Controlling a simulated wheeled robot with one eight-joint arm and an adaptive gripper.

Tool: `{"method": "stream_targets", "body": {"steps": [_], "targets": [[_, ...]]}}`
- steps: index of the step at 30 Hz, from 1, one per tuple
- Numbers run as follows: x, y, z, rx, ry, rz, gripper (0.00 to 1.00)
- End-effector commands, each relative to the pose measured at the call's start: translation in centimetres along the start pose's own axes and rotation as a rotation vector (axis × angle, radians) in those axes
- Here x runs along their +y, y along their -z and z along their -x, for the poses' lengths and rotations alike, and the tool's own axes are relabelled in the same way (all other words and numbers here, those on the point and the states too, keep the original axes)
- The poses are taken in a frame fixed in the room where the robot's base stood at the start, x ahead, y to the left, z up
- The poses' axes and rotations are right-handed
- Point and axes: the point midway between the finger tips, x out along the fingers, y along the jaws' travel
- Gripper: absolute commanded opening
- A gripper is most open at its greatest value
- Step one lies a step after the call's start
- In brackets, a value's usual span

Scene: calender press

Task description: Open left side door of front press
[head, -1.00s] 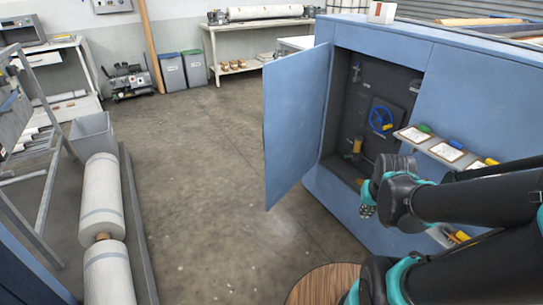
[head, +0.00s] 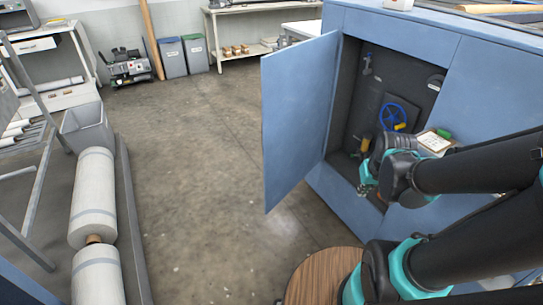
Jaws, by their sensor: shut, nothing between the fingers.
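The front press (head: 480,98) is a blue cabinet at the right of the head view. Its left side door (head: 296,120) stands swung well out from the opening, over the floor. Inside the dark opening are a blue handwheel (head: 394,117) and yellow parts. My gripper (head: 366,182) is at the lower part of the opening, to the right of the door and apart from it. It looks small and partly hidden by my wrist. It is shut and holds nothing that I can see.
White rolls (head: 93,200) lie on a rack at the left. A grey bin (head: 86,127) stands behind them. A round wooden top (head: 322,276) is at the bottom centre. The floor (head: 195,150) between rolls and door is clear. A clipboard (head: 434,141) sits near my arm.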

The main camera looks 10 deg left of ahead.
Motion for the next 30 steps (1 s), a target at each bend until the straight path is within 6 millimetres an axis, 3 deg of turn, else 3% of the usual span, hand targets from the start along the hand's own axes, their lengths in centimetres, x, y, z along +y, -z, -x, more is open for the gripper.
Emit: {"method": "stream_targets", "body": {"steps": [8, 14, 17, 24, 30], "targets": [[-2.5, 4.0, -0.5, -0.005, 0.051, 0.136, 0.0], [-5.7, 8.0, -1.4, -0.008, 0.107, 0.282, 0.0], [-8.5, 10.8, -2.3, -0.009, 0.149, 0.391, 0.0], [-17.0, 16.7, -5.4, 0.001, 0.262, 0.683, 0.0], [-22.2, 18.8, -7.4, 0.011, 0.325, 0.841, 0.0]]}}
